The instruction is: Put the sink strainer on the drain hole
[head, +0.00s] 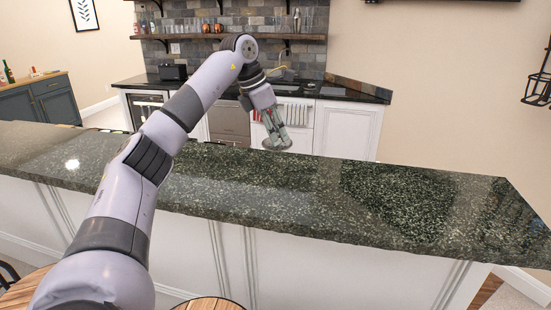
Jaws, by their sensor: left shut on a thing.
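My left gripper (276,136) hangs pointing down over the far edge of the dark granite bar counter. It is shut on a small, dull grey round thing at its fingertips, which looks like the sink strainer (277,145); the fingers hide part of it. A drain hole is not visible in the head view. A thin yellowish faucet (278,69) shows on the back counter, but the sink bowl itself cannot be made out. My right gripper is not in view.
The granite bar counter (400,205) crosses the view and its top is clear. Behind it are the back counter (335,90), white cabinets (345,130), a dark toaster-like box (173,72) and shelves with glasses. Stool seats (210,304) are at the bottom.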

